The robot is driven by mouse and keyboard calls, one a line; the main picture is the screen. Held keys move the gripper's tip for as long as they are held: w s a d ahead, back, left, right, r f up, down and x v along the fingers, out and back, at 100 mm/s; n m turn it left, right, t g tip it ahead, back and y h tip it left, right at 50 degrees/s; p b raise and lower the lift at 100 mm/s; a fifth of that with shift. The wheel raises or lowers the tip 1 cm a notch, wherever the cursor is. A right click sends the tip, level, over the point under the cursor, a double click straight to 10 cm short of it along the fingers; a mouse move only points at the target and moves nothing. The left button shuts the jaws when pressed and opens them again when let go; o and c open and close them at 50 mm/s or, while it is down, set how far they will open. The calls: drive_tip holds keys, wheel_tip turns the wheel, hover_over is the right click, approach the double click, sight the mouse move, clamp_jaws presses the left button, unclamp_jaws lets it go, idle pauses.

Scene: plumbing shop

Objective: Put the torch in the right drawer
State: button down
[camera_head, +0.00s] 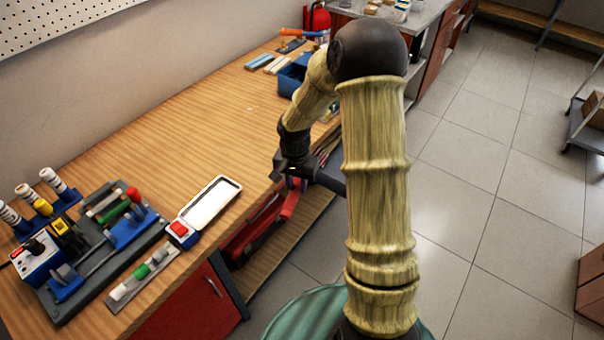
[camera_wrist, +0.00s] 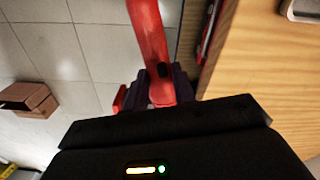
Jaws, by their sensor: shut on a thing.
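My gripper (camera_wrist: 162,92) is shut on a red, long, rounded thing with a black button, which looks like the torch (camera_wrist: 152,40). In the wrist view the torch runs up from between the fingers to the top edge. In the head view my gripper (camera_head: 292,182) is just off the front edge of the wooden bench, and part of the red torch (camera_head: 290,202) shows below it. The right drawer cannot be made out clearly; my arm covers part of the bench front. A red cabinet front (camera_head: 195,305) with a handle shows at lower left.
The bench top (camera_head: 190,125) is bare in the middle. A white tray (camera_head: 210,203), a tool board (camera_head: 95,250) and a blue bin (camera_head: 292,76) stand on it. Red items lie in the open space under the bench (camera_head: 250,236). Tiled floor (camera_head: 480,190) is free at right.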

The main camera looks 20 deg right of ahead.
wheel_tip(320, 180, down, 14)
drive_tip(key=s+a+n, duration=0.1)
drive_tip(key=s+n, duration=0.1)
drive_tip(key=n, duration=0.5)
drive_tip(key=shift+a, duration=0.2)
